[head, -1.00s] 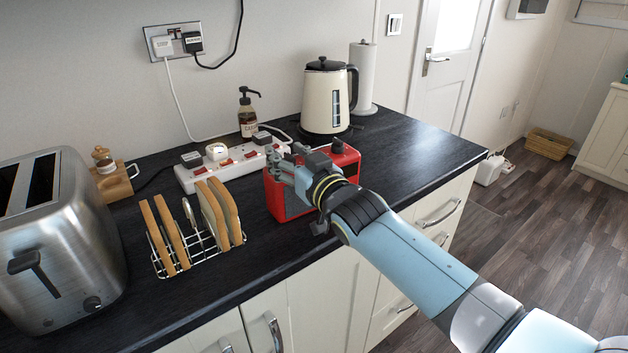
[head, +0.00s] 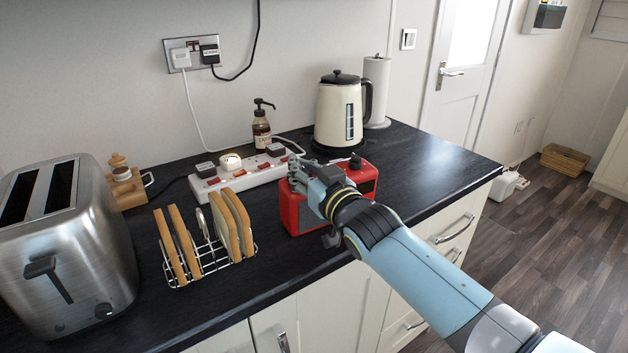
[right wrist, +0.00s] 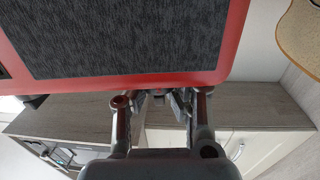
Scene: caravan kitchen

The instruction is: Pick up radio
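The radio (head: 300,216) is a red box with a dark grey front, standing on the dark worktop near its front edge. My right gripper (head: 308,180) is at the radio and hides part of its front and top in the head view. In the right wrist view, the radio's grey grille and red frame (right wrist: 150,82) fill the upper part. The two fingers of my right gripper (right wrist: 160,103) stand apart at the red edge, with no clear grip on it. I cannot tell if they touch it. My left gripper is not in view.
A cream kettle (head: 336,115) and a soap bottle (head: 261,132) stand behind. A toast rack (head: 190,275) and a steel toaster (head: 75,245) are to the left. The worktop on the right is clear.

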